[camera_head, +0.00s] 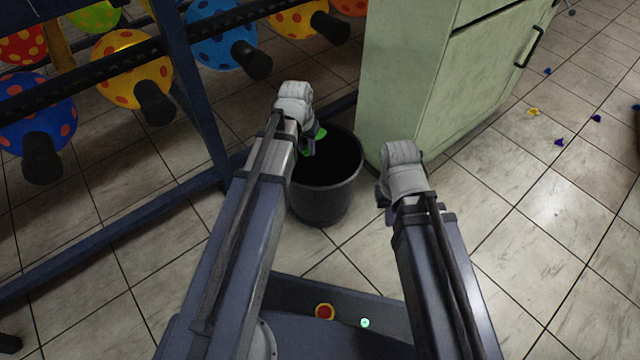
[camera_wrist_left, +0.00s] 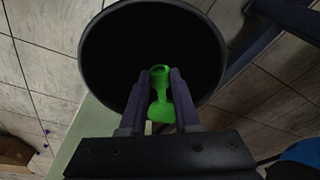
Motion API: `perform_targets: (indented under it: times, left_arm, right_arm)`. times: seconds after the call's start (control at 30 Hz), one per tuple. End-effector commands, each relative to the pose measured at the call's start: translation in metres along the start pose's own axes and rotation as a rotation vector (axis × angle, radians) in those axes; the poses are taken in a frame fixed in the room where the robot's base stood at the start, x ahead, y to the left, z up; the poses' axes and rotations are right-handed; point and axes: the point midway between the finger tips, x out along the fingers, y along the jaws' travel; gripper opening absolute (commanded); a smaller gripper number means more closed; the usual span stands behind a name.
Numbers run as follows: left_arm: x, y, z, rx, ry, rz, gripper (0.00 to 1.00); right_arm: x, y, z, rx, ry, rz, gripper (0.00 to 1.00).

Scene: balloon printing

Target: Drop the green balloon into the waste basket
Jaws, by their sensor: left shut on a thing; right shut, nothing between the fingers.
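A small limp green balloon (camera_wrist_left: 160,90) is between the fingers of my left gripper (camera_wrist_left: 160,75), which is shut on it.
A pale green cabinet (camera_head: 405,85) stands right behind the basket. A dark blue rack (camera_head: 190,90) with several dotted balloons on black holders is at the left. Small balloons (camera_head: 559,142) lie scattered on the tiled floor at the right, which is otherwise clear.

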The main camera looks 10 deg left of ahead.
Motion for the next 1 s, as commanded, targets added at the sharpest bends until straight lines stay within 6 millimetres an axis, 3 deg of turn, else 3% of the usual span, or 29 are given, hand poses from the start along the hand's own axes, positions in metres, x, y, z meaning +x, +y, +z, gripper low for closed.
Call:
perform_targets:
  times: [0.13,0.17,0.47,0.77,1.0]
  left_arm:
    - [-0.001,0.0,0.0,0.0,0.0,0.0,0.0]
    - [-0.001,0.0,0.0,0.0,0.0,0.0,0.32]
    - [-0.001,0.0,0.0,0.0,0.0,0.0,0.65]
    - [-0.002,0.0,0.0,0.0,0.0,0.0,0.65]
    - [-0.016,0.0,-0.001,0.0,0.0,0.0,0.65]
  right_arm:
    - [-0.001,0.0,0.0,0.0,0.0,0.0,0.0]
    - [-0.001,0.0,0.0,0.0,0.0,0.0,0.0]
    - [-0.001,0.0,0.0,0.0,0.0,0.0,0.0]
    - [-0.002,0.0,0.0,0.0,0.0,0.0,0.0]
    - [-0.016,0.002,0.001,0.0,-0.001,0.0,0.0]
